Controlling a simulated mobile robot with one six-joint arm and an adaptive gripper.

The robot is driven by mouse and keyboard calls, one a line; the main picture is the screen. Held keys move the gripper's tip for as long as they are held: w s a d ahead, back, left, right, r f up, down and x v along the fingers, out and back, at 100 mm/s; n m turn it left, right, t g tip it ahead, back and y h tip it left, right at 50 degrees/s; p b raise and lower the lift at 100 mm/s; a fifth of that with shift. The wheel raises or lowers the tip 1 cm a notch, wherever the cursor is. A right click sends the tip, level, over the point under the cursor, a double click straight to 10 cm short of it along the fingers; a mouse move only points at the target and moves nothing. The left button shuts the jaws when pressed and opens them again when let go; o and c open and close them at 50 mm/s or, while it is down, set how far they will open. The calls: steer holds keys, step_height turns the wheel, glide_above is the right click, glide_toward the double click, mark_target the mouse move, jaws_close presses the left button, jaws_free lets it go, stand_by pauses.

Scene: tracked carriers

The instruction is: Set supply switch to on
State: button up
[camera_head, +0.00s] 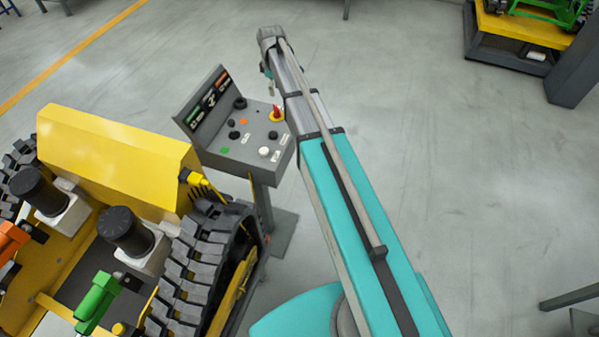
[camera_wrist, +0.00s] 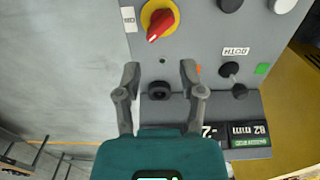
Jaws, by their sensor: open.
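A grey control panel (camera_head: 215,160) on a post carries several knobs and buttons. In the wrist view, a red rotary switch on a yellow ring (camera_wrist: 160,20) is at the upper left of the panel face (camera_wrist: 195,40), its red handle pointing down and left. A black knob (camera_wrist: 159,90) sits lower, between my fingers as seen in the picture. Another black switch (camera_wrist: 229,70) is to the right. I cannot read which control is marked supply. My gripper (camera_wrist: 160,68) is open and empty over the panel; contact cannot be told.
A yellow tracked carrier (camera_head: 115,150) stands close at the panel's left. Dark display plates (camera_head: 208,98) rise at the panel's back edge. A white button (camera_head: 264,152) is near its front. Open grey floor lies to the right. Another yellow carrier (camera_head: 520,28) is at the far upper right.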

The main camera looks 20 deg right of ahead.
steer(key=shift+r+p, duration=1.85)
steer(key=shift+r, duration=0.35)
steer(key=s+f+m+b, duration=0.3)
steer(key=s+f+b, duration=0.2)
steer(key=s, duration=0.5)
steer(key=s+f+m+b, duration=0.4)
steer(key=s+f+b, duration=0.2)
steer(key=s, duration=0.4)
steer(key=s+f+m+b, duration=0.3)
steer(key=s+f+b, duration=0.3)
steer(key=s, duration=0.3)
steer(key=shift+s+m, duration=0.4)
steer(key=shift+d, duration=0.1)
step_height(320, 180, up, 17)
steer(key=n+p, duration=0.1)
steer(key=p, duration=1.6)
glide_above(276, 107)
steer(key=shift+s+f, duration=0.1)
steer(key=shift+f, duration=0.1)
steer(key=shift+f+b, duration=0.2)
steer(key=shift+b, duration=0.15)
step_height(276, 107, down, 13)
steer(key=b, duration=1.3)
steer(key=shift+f, duration=0.2)
